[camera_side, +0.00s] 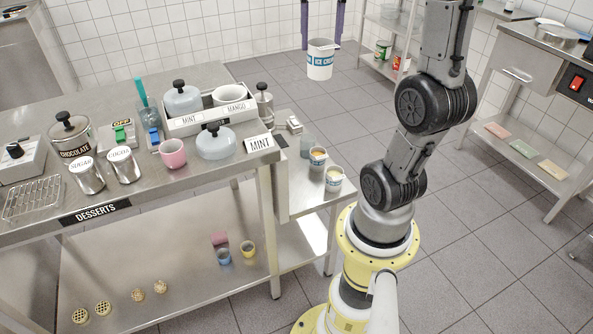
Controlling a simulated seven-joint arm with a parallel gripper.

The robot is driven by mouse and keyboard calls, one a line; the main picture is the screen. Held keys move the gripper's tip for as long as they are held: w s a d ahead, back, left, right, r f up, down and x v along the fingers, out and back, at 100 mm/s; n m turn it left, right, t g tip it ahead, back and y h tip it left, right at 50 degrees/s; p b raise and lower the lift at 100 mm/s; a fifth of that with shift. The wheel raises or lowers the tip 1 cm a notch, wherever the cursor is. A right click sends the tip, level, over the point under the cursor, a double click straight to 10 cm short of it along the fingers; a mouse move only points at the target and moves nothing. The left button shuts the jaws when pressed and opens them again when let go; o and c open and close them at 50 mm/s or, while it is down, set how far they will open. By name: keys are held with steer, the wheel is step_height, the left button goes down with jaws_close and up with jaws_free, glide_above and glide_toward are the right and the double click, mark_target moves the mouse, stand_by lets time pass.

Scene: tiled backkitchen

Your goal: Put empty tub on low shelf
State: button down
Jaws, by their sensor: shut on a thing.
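A white tub (320,63) with a blue band lettered "CREAM" hangs upright at the top middle. My gripper (322,45) reaches down from the top edge, its two purple fingers at either side of the tub's rim, shut on it. The inside of the tub is too small to make out. The steel table's low shelf (185,275) is at lower left. On it are a blue tub (224,257), a yellow tub (248,249), a pink block (219,238) and several round pieces.
The tabletop (225,185) is crowded with jars, lidded pots, a pink cup and a wire rack. At right, another low shelf (500,150) holds coloured cloths. Right-hand floor is clear.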

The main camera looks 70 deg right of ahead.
step_height(320, 180, down, 33)
steer(key=shift+w+d+f, duration=1.5)
steer(key=shift+d+f, duration=0.15)
steer(key=shift+f, duration=0.65)
steer(key=shift+w+d+f, duration=1.5)
steer(key=shift+d+f, duration=0.2)
steer(key=shift+f, duration=0.65)
steer(key=shift+w+d+f, duration=1.5)
steer(key=shift+d+f, duration=0.15)
steer(key=shift+f, duration=0.65)
steer(key=shift+f, duration=0.2)
jaws_free()
steer(key=shift+r, duration=0.1)
